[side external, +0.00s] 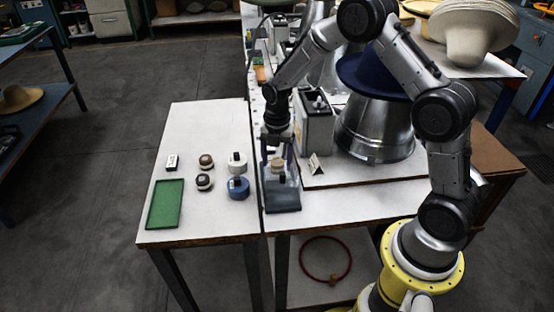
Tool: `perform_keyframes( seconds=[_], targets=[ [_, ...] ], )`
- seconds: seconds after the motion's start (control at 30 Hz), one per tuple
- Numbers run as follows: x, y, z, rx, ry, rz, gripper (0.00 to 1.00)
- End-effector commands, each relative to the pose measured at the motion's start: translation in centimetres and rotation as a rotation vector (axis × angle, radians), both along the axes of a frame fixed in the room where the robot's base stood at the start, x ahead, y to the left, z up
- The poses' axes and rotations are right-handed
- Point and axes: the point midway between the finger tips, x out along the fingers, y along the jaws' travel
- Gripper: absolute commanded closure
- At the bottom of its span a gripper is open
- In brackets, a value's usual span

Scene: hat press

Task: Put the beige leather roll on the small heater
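My gripper (278,168) points down over the near left part of the main table. A small beige, round-topped thing (277,163), which looks like the beige leather roll, sits between its fingers. At this size I cannot tell whether the fingers touch it. Directly below is a low dark grey-blue box (283,201), which looks like the small heater. The fingers hide part of its back. I cannot tell whether the beige thing rests on it or is held above it.
A folded card (316,164) and a large metal press with a navy hat (371,76) stand to the right.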

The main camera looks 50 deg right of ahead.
Motion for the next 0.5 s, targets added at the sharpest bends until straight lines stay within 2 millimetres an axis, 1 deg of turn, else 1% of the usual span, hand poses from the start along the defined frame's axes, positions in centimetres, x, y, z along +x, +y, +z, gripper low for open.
perform_keyframes(
  seconds=[0.33, 0.43, 0.5],
  targets=[
    [0.0, 0.0, 0.2, -0.001, -0.001, 0.000, 0.20],
    [0.1, 0.0, 1.1, 0.000, -0.004, 0.000, 0.20],
    [0.1, 0.0, 2.1, 0.000, -0.004, 0.000, 0.20]
  ],
)
